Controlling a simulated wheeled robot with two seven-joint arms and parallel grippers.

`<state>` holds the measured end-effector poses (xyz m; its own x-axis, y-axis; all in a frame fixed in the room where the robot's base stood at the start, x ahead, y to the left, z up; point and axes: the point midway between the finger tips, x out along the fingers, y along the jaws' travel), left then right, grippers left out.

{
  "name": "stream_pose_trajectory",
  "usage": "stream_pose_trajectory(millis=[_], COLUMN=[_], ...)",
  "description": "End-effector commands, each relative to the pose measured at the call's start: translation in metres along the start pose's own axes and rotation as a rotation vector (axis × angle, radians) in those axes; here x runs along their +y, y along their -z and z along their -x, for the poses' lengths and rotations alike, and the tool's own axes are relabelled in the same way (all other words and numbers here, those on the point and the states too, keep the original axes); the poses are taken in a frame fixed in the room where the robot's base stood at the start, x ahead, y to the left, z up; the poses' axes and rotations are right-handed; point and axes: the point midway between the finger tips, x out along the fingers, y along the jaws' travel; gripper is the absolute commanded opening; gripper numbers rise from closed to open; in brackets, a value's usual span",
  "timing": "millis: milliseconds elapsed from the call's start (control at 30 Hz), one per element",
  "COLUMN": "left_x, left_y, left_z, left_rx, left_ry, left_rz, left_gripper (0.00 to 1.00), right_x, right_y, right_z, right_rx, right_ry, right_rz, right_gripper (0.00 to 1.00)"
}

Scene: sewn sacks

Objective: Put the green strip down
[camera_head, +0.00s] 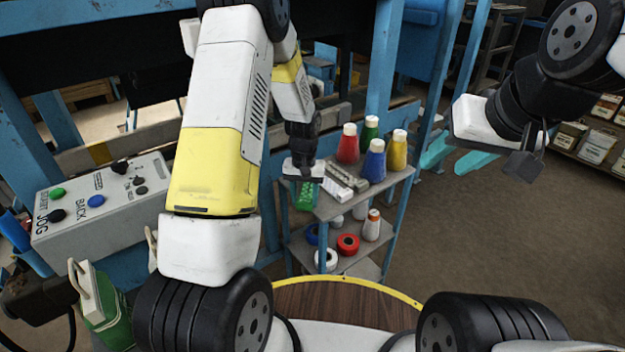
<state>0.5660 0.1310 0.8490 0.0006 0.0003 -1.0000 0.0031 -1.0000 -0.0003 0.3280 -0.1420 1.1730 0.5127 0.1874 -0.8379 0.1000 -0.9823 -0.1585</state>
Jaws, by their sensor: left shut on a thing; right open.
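The green strip (306,196) hangs just below my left gripper (304,178), which is shut on it at the left edge of the small shelf's top. Part of the strip is hidden by the gripper, and I cannot tell whether it touches the shelf. Pale strips (342,181) lie on the shelf top just right of it. My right gripper (455,155), with teal fingers, is open and empty over the floor on the right.
A control box (100,208) stands at left. Blue frame posts stand behind the shelf.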

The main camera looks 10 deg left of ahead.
Motion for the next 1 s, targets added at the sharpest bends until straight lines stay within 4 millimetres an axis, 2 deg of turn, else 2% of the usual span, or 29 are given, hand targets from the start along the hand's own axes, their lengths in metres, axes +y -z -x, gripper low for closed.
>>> stream_pose_trajectory(millis=[433, 467, 567, 600, 867, 1000], left_x=[0.0, 0.0, 0.0, 0.0, 0.0, 0.0], left_y=[0.0, 0.0, 0.0, 0.0, 0.0, 0.001], left_z=[-0.003, -0.003, -0.003, -0.003, -0.003, 0.007], left_rx=[-0.001, 0.0, 0.0, 0.0, 0.0, 0.002], left_ry=[0.0, 0.0, 0.0, 0.0, 0.0, -0.001], left_rz=[0.0, 0.0, 0.0, 0.001, 0.0, 0.0], left_gripper=[0.06, 0.47, 0.66, 0.7, 0.7, 0.7], right_x=[0.0, 0.0, 0.0, 0.0, 0.0, 0.0], right_y=[0.0, 0.0, 0.0, 0.0, 0.0, 0.0], right_z=[0.0, 0.0, 0.0, 0.0, 0.0, 0.0], right_rx=[0.0, 0.0, 0.0, 0.0, 0.0, 0.0], right_ry=[0.0, 0.0, 0.0, 0.0, 0.0, 0.0], right_rz=[0.0, 0.0, 0.0, 0.0, 0.0, 0.0], right_gripper=[0.44, 0.44, 0.44, 0.44, 0.44, 0.44])
